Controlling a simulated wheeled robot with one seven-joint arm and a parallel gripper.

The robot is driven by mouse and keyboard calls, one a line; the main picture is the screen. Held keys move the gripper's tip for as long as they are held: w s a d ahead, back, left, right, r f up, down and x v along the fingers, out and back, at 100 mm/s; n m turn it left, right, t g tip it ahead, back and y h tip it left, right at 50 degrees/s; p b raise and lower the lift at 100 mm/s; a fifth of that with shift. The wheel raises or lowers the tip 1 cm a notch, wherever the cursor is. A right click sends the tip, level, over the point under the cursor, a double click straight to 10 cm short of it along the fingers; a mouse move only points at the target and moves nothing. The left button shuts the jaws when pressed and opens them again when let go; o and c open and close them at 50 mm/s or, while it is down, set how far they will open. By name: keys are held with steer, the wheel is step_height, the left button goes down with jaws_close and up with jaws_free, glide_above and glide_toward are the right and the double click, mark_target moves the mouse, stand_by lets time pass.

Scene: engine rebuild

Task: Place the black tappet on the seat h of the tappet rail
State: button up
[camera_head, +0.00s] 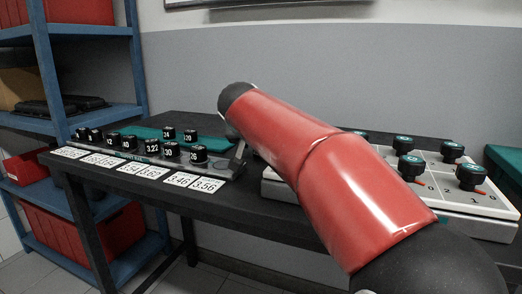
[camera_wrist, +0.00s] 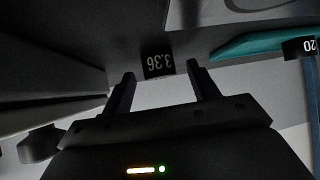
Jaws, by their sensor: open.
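My gripper (camera_wrist: 161,88) is open in the wrist view, its two dark fingers apart. A black tappet marked 3.36 (camera_wrist: 158,62) shows upside down just beyond and between the fingertips; I cannot tell whether either finger touches it. In the head view my red arm hides the gripper and that tappet. The tappet rail (camera_head: 222,172) lies along the table's front left, with several numbered black tappets on it, such as the one marked 3.22 (camera_head: 152,146). White number cards (camera_head: 205,185) line its front. The letter of seat h is not readable.
A teal mat (camera_head: 148,132) lies behind the rail with black tappets (camera_head: 190,136) on it. A pale board (camera_head: 440,186) with several teal-topped black knobs stands at the right. A blue shelf (camera_head: 50,60) with red bins is at the left. The wall is behind the table.

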steer(key=shift+x, duration=0.75)
steer(key=c, duration=1.2)
steer(key=shift+o, duration=0.2)
